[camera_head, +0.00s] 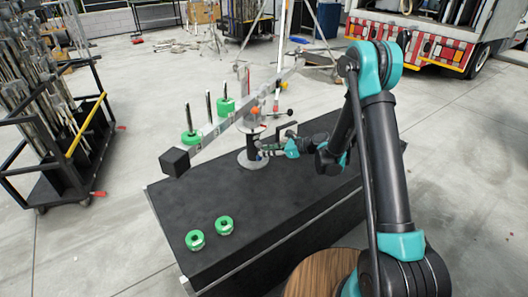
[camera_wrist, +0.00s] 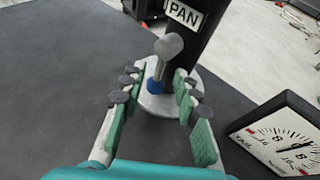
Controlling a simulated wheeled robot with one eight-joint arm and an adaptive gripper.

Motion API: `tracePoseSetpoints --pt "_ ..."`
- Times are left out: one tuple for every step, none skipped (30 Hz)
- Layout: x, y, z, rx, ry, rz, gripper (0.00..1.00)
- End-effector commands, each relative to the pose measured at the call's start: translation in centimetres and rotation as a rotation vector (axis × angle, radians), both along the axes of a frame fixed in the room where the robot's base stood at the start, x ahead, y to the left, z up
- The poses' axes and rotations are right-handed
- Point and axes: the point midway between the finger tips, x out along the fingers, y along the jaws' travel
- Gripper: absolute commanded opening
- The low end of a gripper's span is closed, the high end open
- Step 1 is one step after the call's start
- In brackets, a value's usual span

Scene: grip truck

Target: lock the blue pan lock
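The pan lock (camera_wrist: 155,86) shows in the wrist view as a small blue collar with a grey lever (camera_wrist: 168,48) rising from it. It sits in front of a black column with a PAN label (camera_wrist: 184,14), above a round light base (camera_wrist: 158,104). My gripper (camera_wrist: 156,93) is open, with green-padded fingers on both sides of the blue collar; contact is not clear. In the head view my gripper (camera_head: 268,150) is beside the foot of the camera-head post (camera_head: 253,146), and the lock is too small to make out.
A dial marked TAIL (camera_wrist: 285,138) is right of my fingers. A long arm (camera_head: 225,122) with green weights crosses above the black table (camera_head: 190,208). Two green weights (camera_head: 195,239) (camera_head: 224,224) lie at its front left. A cart (camera_head: 60,140) stands left.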

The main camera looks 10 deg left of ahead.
Motion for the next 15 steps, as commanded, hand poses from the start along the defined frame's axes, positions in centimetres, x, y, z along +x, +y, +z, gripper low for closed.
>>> tracePoseSetpoints --pt "0.1 0.6 -0.2 0.000 -0.001 0.000 0.31" --pt "0.1 0.8 -0.3 0.000 0.000 0.000 0.31" --pt "0.2 1.1 -0.5 0.000 0.000 0.000 0.31" --pt "0.2 1.2 -0.5 0.000 0.000 0.000 0.31" --pt "0.2 1.4 -0.6 0.000 0.000 0.000 0.31" --pt "0.2 1.5 -0.7 0.000 0.000 0.000 0.31" --pt "0.2 1.6 -0.7 0.000 0.000 0.000 0.31" --pt "0.2 1.6 -0.7 0.000 0.000 0.000 0.31" --pt "0.2 1.7 -0.7 0.000 0.000 0.000 0.31" --pt "0.2 1.7 -0.7 0.000 0.000 0.000 0.31" --pt "0.2 1.7 -0.7 0.000 0.001 -0.001 0.31" --pt "0.3 1.7 -0.7 0.000 0.000 -0.001 0.31" --pt "0.3 1.7 -0.7 0.000 0.001 -0.001 0.31" --pt "0.2 1.6 -0.7 0.000 0.000 -0.001 0.31" --pt "0.2 1.6 -0.7 0.000 0.000 -0.001 0.31"
